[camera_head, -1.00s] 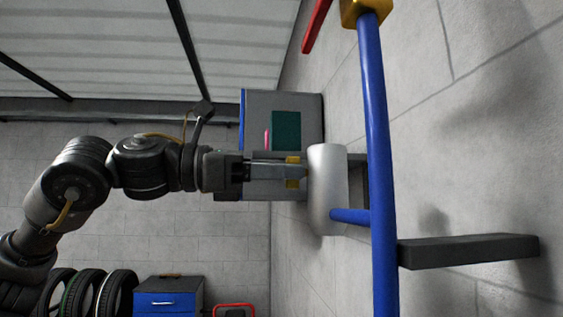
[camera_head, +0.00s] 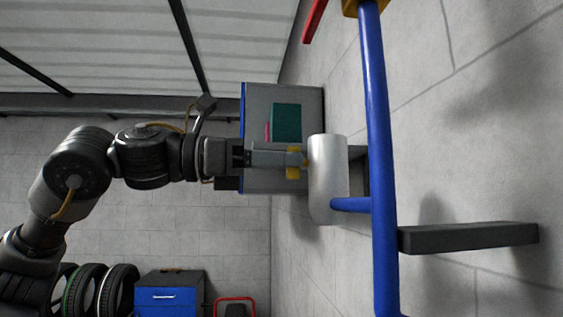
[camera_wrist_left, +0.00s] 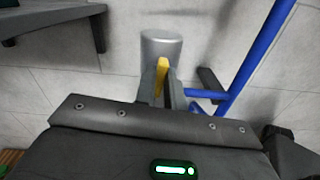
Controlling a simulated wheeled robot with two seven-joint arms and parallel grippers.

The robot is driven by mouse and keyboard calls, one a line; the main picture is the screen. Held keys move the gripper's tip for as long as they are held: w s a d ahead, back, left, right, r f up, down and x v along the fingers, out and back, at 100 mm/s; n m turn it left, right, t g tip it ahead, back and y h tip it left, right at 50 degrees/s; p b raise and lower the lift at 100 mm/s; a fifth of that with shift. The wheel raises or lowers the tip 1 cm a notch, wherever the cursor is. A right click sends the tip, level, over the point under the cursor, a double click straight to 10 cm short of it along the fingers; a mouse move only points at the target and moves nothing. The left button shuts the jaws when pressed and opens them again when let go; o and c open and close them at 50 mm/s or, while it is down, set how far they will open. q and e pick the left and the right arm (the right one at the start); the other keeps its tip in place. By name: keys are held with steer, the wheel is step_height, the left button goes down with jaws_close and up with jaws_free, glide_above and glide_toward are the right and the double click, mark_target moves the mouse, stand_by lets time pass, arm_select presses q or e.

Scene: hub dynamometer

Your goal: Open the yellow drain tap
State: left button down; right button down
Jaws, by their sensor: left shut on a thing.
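The yellow drain tap (camera_head: 292,173) shows as small yellow parts at the left side of a silver cylinder (camera_head: 328,182). My left gripper (camera_head: 296,161) reaches in from the left and is shut on the tap, its fingers hiding part of it. In the left wrist view the yellow tap (camera_wrist_left: 162,76) stands between the two fingers (camera_wrist_left: 162,90), just in front of the silver cylinder (camera_wrist_left: 161,48). How far the tap is turned cannot be told. My right gripper is not in view.
A blue pipe (camera_head: 377,150) runs right of the cylinder, with a short branch to it. A dark bracket (camera_head: 468,237) juts out at right. A grey box (camera_head: 310,110) is behind the gripper. Tyres (camera_head: 118,292) and a blue-fronted cabinet (camera_head: 168,298) are at lower left.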

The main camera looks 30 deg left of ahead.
arm_select(q)
steer(key=c, duration=1.5)
jaws_free()
steer(key=b+v, duration=0.3)
steer(key=v, duration=0.7)
steer(key=shift+s+a+b, duration=0.25)
steer(key=shift+a+b, duration=0.05)
